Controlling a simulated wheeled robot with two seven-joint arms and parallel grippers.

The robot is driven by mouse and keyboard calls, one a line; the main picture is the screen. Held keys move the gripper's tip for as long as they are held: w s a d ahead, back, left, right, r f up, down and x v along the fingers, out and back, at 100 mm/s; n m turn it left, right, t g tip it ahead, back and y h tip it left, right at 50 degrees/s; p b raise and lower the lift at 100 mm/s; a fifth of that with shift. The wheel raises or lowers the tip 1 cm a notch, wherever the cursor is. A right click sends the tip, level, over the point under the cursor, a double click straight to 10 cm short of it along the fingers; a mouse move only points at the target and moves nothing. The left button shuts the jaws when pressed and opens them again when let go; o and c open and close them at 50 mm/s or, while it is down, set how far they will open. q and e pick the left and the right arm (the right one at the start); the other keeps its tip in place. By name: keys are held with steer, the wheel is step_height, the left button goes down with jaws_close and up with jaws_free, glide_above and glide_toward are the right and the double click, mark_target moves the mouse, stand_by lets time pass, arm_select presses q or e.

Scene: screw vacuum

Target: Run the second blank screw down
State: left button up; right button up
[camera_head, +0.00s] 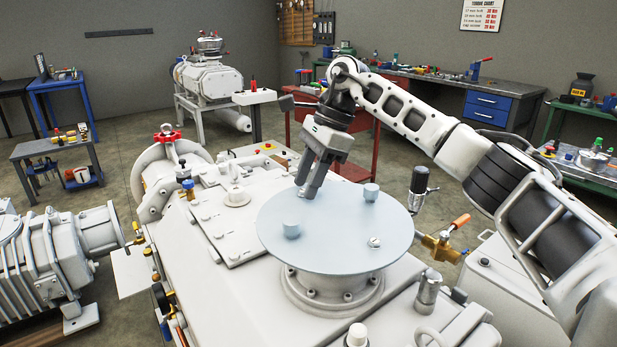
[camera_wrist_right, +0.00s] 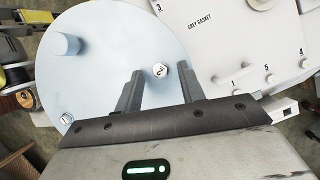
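The blank is a pale blue-grey round plate (camera_head: 330,245) lying on the flange on top of the big grey pump; it also shows in the wrist view (camera_wrist_right: 110,65). A screw head marked 2 (camera_wrist_right: 159,70) sits near the plate's edge. In the wrist view it lies between the fingertips of my right gripper (camera_wrist_right: 160,76), which is open. In the head view the right gripper (camera_head: 305,190) points down at the plate's far edge and hides that screw. Another screw (camera_head: 375,242) sits on the plate's near right side. My left gripper is out of view.
A flat grey cover (camera_head: 235,205) lies left of the plate. A brass valve with an orange handle (camera_head: 445,240) and a black-topped cylinder (camera_head: 419,182) stand to the right. A red cart (camera_head: 350,150) and workbenches are behind.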

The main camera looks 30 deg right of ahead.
jaws_close()
steer(key=m, duration=0.2)
steer(key=m+t, duration=0.2)
steer(key=m, duration=0.1)
steer(key=shift+s+m+h, duration=0.25)
steer(key=shift+m+h, duration=0.05)
steer(key=m, duration=0.1)
steer(key=m+t+h, duration=0.1)
steer(key=m, duration=0.3)
steer(key=shift+s+a+h+b, duration=0.15)
steer(key=shift+a+h+b, duration=0.15)
steer(key=shift+h, duration=0.1)
steer(key=m, duration=0.2)
steer(key=m+h, duration=0.1)
steer(key=m, duration=0.1)
steer(key=m+t+h+b, duration=0.1)
steer(key=m, duration=0.1)
steer(key=shift+a+m, duration=0.3)
steer(key=shift+m, duration=0.1)
steer(key=m+h, duration=0.1)
steer(key=m, duration=0.3)
steer(key=m+h, duration=0.1)
steer(key=m, duration=0.1)
steer(key=shift+a+r+g+h+b, duration=0.1)
steer(key=shift+a+g+h+b, duration=0.2)
steer(key=shift+g, duration=0.1)
steer(key=shift+m, duration=0.3)
